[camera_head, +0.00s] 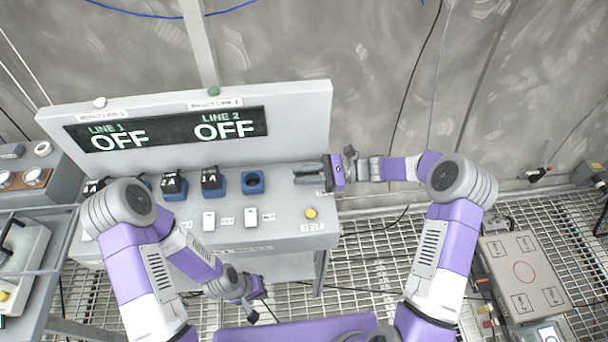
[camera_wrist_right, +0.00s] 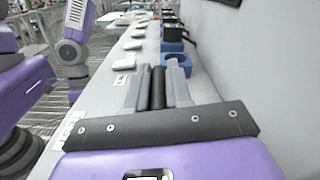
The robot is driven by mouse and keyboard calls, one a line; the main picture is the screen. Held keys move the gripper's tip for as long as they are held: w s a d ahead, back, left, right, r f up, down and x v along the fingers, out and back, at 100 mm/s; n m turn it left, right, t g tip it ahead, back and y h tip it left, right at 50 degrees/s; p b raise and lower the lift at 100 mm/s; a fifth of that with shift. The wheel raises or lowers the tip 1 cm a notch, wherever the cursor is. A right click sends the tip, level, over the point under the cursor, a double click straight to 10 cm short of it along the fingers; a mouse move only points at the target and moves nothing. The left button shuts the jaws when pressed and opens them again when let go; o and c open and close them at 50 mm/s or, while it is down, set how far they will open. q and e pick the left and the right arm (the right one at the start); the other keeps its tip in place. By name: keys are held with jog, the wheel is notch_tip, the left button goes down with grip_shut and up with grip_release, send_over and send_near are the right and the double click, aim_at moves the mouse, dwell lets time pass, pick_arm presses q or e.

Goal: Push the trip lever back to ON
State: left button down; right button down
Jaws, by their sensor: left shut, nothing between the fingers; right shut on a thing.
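The control console (camera_head: 285,225) has a back panel whose display (camera_head: 165,130) reads LINE 1 OFF and LINE 2 OFF. My right gripper (camera_head: 303,173) reaches in from the right over the console's right end. In the right wrist view its fingers (camera_wrist_right: 157,85) are shut on a dark cylindrical bar (camera_wrist_right: 158,90), apparently the trip lever's handle. The lever's base and its angle are hidden by the gripper. My left gripper (camera_head: 252,302) is shut and empty, low in front of the console.
An empty blue socket (camera_head: 253,183) sits left of my right gripper, and black blocks (camera_head: 212,178) sit in blue sockets further left. White switches (camera_head: 208,221) and a yellow button (camera_head: 311,213) line the front. A beige box (camera_head: 522,272) stands at right.

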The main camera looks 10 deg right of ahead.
jog(key=shift+w+r+m+p, duration=0.3)
jog(key=shift+m+p, duration=0.4)
jog(key=shift+p, duration=0.3)
jog(key=shift+w+m+p, duration=0.5)
jog(key=shift+m+p, duration=0.2)
jog(key=shift+w+m+p, duration=0.55)
jog(key=shift+w+m, duration=0.15)
jog(key=shift+m, duration=0.4)
jog(key=shift+w+f+m, duration=0.15)
jog(key=shift+w+m, duration=0.5)
jog(key=shift+m, duration=0.35)
jog(key=c, duration=1.1)
grip_release()
